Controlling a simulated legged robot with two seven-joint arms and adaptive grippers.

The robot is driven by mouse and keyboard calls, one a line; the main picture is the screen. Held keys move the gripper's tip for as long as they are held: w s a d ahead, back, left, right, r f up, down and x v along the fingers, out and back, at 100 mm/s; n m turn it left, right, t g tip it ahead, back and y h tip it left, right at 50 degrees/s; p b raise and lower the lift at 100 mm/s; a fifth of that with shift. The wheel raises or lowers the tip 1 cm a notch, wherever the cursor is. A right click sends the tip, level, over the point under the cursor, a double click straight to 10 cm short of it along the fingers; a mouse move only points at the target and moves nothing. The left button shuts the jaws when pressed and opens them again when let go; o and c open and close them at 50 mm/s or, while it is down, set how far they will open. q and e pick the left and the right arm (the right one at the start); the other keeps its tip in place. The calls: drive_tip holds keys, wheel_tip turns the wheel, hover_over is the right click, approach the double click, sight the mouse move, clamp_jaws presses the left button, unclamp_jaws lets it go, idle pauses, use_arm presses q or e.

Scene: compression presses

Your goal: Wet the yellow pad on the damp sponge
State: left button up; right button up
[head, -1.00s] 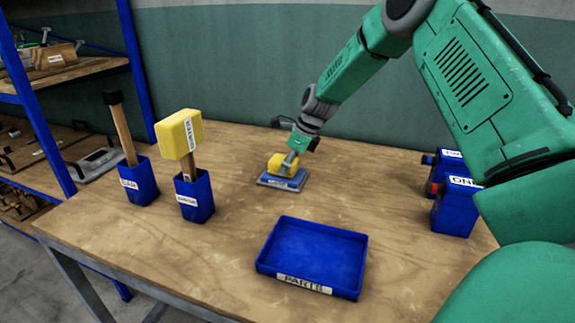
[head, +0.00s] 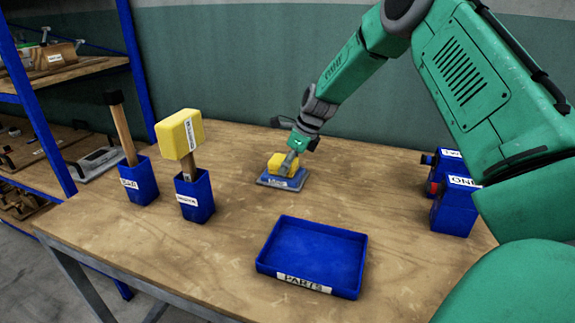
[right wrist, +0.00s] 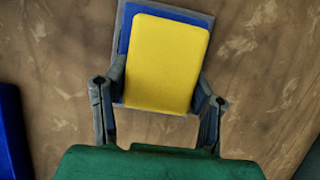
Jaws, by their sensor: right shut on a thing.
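The yellow pad (head: 277,161) is at the back middle of the table, on or just over a blue slab in a grey tray (head: 283,183), which appears to be the damp sponge. In the right wrist view the pad (right wrist: 165,62) covers most of the blue slab (right wrist: 125,30). My right gripper (head: 289,163) is shut on the yellow pad, with a finger on each side of it in the right wrist view (right wrist: 160,95). I cannot tell how hard the pad presses on the blue slab. My left gripper is not in view.
A blue parts tray (head: 312,255) stands empty at the front. Two blue holders at left carry a yellow-headed tool (head: 180,134) and a dark-topped handle (head: 124,135). Blue boxes (head: 455,207) stand at right. A shelf rack (head: 60,100) is at far left.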

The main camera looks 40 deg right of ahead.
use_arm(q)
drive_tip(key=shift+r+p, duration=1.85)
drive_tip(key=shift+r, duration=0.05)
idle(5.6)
